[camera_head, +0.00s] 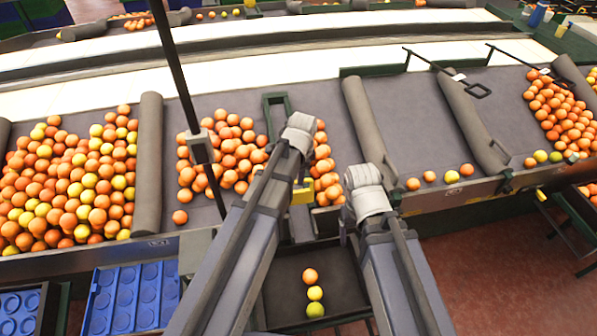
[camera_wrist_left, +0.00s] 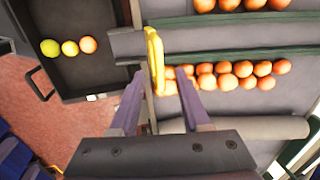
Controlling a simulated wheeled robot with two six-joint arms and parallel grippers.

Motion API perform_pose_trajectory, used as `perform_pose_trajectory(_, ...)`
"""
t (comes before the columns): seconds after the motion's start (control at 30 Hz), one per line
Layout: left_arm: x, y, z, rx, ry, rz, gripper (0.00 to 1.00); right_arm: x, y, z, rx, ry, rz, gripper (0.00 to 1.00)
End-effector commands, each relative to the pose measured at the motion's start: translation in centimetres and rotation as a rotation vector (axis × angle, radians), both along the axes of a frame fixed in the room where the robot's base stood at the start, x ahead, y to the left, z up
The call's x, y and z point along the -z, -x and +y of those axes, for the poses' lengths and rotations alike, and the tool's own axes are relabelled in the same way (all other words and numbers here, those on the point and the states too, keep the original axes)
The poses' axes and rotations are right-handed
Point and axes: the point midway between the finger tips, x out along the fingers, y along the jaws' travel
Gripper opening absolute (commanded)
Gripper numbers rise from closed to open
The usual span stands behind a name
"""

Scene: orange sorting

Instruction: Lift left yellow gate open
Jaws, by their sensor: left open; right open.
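The left yellow gate (camera_head: 301,193) is a small yellow piece at the front edge of the sorting table, partly hidden by my left arm. My right gripper (camera_head: 346,232) is open and empty, to the right over the table's front edge.
Oranges (camera_head: 237,150) lie in the lane behind the gate. A dark crate (camera_head: 277,290) below the front edge holds an orange and two yellow-green fruits. Grey dividers (camera_head: 148,165) separate the lanes. A blue tray (camera_head: 125,298) stands at the lower left. Another yellow handle (camera_head: 541,195) is far right.

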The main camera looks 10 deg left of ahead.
Motion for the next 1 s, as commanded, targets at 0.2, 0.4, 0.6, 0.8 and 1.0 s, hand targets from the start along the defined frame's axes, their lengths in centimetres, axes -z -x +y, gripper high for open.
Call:
perform_pose_trajectory(0.2,-3.8,0.6,-0.2,0.000,0.000,0.000,0.47,-3.8,0.0,0.0,0.007,-0.001,0.000,0.75)
perform_pose_trajectory(0.4,-5.1,0.9,-0.4,0.000,0.000,-0.001,0.47,-5.1,0.0,0.0,0.011,-0.002,-0.001,0.75)
perform_pose_trajectory(0.6,-5.0,0.9,-0.4,0.000,0.000,-0.001,0.47,-5.0,0.0,0.0,0.012,-0.002,-0.001,0.75)
perform_pose_trajectory(0.8,-5.0,0.9,-0.4,0.000,0.000,-0.001,0.47,-5.0,0.0,0.0,0.012,-0.002,-0.001,0.75)
perform_pose_trajectory(1.0,-4.3,1.6,-0.8,-0.025,0.005,0.004,0.47,-4.3,0.0,0.0,0.011,-0.002,-0.001,0.75)
